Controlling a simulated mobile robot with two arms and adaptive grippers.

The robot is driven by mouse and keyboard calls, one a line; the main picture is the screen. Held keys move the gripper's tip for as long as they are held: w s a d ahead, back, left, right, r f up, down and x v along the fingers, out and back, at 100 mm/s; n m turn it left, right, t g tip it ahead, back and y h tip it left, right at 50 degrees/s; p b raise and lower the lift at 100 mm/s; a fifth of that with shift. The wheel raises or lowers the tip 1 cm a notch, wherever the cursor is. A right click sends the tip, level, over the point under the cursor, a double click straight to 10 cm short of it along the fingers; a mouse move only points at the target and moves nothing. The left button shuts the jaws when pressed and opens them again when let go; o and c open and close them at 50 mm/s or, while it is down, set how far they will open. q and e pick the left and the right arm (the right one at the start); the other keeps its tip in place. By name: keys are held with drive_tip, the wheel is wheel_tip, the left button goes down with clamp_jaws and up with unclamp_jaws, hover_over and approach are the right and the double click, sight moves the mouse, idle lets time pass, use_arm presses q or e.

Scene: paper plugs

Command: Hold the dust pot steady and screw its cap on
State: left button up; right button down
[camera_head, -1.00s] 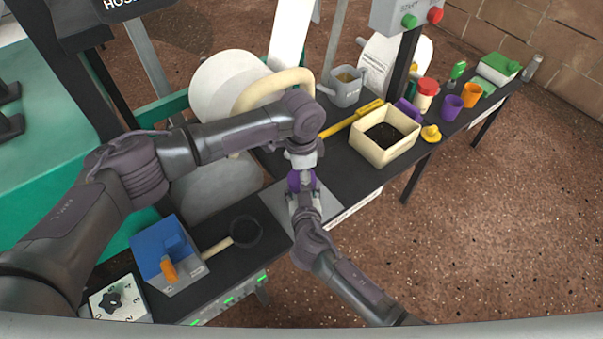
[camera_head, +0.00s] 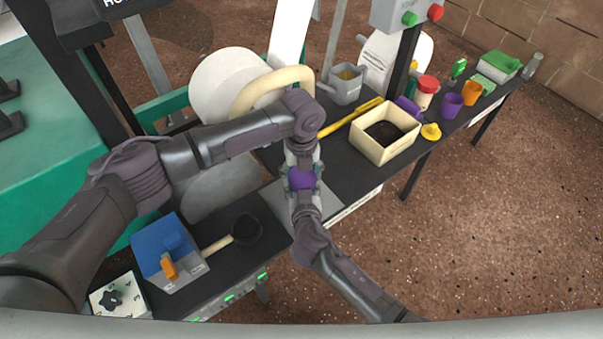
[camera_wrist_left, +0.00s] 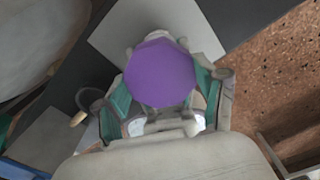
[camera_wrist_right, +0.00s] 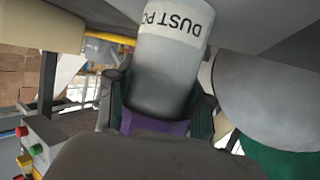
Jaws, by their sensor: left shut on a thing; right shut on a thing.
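The purple cap (camera_head: 302,179) sits against one end of the grey dust pot, between my two grippers. My left gripper (camera_head: 302,168) reaches it from above and is shut on it; in the left wrist view the cap (camera_wrist_left: 160,73) lies between its fingers. The dust pot (camera_wrist_right: 168,65) shows in the right wrist view, upside down, with a white label. My right gripper (camera_wrist_right: 160,105) is shut around the pot near its capped end. The pot is mostly hidden in the head view. I cannot tell how tightly the cap sits.
A cream box (camera_head: 375,152) with dark contents, a yellow-handled tool and several cups stand to the right on the narrow bench. A large white roll (camera_head: 222,82) stands behind.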

use_arm(q)
drive_tip(key=m, duration=1.1)
drive_tip(key=o, duration=0.9)
drive_tip(key=shift+r, duration=2.25)
drive_tip(key=shift+o, duration=0.2)
